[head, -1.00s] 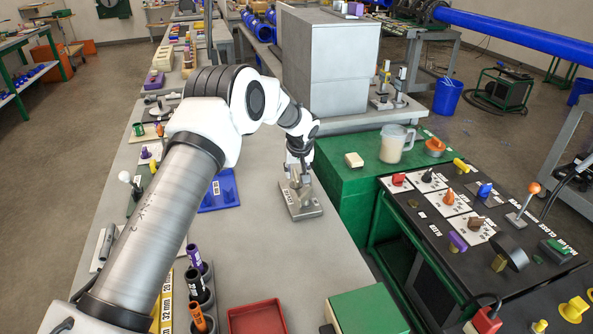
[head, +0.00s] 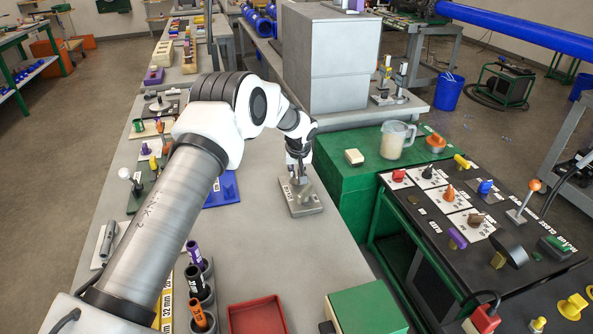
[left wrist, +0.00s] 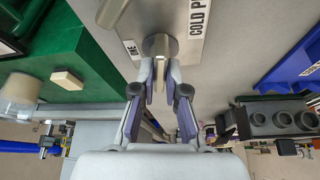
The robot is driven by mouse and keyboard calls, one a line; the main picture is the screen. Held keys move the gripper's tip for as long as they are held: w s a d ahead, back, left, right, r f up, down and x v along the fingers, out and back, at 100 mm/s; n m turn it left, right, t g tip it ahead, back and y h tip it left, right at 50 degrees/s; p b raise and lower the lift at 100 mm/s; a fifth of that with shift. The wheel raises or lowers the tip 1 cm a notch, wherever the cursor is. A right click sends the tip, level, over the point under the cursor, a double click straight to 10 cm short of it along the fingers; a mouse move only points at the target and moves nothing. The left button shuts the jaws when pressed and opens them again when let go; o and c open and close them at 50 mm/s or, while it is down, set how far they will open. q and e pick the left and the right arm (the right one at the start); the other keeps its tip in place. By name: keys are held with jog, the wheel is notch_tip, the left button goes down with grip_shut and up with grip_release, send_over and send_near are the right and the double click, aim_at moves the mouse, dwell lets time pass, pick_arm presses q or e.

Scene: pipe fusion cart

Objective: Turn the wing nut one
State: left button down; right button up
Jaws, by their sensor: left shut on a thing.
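The wing nut one (left wrist: 161,46) is a grey metal piece at the top of the left wrist view, on a grey fixture labelled "ONE" and "COLD P...", the rest of which is cut off. In the head view this fixture (head: 304,208) sits on the grey bench top, near its right edge. My left gripper (left wrist: 161,88) points down at it, with its fingers on either side of the nut's upright wing. It is shut on the wing. In the head view my left gripper (head: 296,178) partly covers the nut. My right gripper is not in view.
A blue tray (head: 222,190) lies left of the fixture. A green block (head: 350,185) with a clear jug (head: 396,140) stands close on its right. The bench before the fixture is clear.

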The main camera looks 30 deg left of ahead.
pick_arm(q)
jog(key=shift+s+a+m+h, duration=0.15)
jog(key=shift+m+h, duration=0.25)
jog(key=shift+m, duration=0.8)
jog(key=shift+f+m+t+h, duration=0.1)
jog(key=shift+m+t+h, duration=0.25)
jog(key=shift+m, duration=0.45)
jog(key=m+h+b, duration=0.1)
jog(key=m, duration=0.1)
jog(key=shift+f+m, duration=0.1)
jog(key=shift+m, duration=0.2)
jog(key=shift+m+b, duration=0.3)
jog(key=shift+m, duration=0.2)
jog(key=c, duration=1.2)
grip_release()
jog(key=shift+w, duration=0.25)
